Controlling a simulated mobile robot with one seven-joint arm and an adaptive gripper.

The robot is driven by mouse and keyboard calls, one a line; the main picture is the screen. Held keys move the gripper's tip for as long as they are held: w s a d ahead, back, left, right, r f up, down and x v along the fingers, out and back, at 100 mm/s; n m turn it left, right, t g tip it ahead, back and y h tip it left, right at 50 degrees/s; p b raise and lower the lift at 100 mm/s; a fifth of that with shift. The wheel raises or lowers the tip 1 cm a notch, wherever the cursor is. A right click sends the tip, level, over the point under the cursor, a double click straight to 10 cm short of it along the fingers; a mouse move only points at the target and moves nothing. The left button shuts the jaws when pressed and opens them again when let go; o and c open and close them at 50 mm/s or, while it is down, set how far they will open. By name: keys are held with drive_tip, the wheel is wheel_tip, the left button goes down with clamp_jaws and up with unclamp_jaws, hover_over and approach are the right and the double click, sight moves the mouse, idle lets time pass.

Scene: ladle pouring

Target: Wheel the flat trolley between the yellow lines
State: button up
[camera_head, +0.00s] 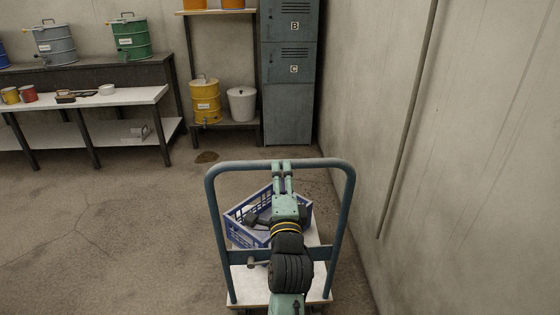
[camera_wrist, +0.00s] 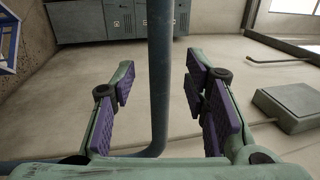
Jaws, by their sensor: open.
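The flat trolley (camera_head: 248,284) has a pale deck and a tall blue-grey push handle (camera_head: 349,215). It stands near the right wall in the head view. My gripper (camera_head: 282,165) is at the middle of the handle's top bar. In the wrist view, my gripper (camera_wrist: 163,88) is open, with its purple-padded fingers on either side of the handle bar (camera_wrist: 160,70). Gaps show between the pads and the bar. A blue crate (camera_head: 238,216) sits on the deck, partly hidden by my arm. No yellow lines show in either view.
A white-topped table (camera_head: 120,98) with cups stands at the left. Shelves hold a yellow drum (camera_head: 205,101) and a white bucket (camera_head: 241,104), beside grey lockers (camera_head: 288,112). The right wall (camera_head: 465,170) is close to the trolley. Floor (camera_head: 110,220) to the left is clear.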

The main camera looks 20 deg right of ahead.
drive_tip(key=shift+p+x, duration=0.4)
drive_tip(key=shift+x, duration=2)
clamp_jaws()
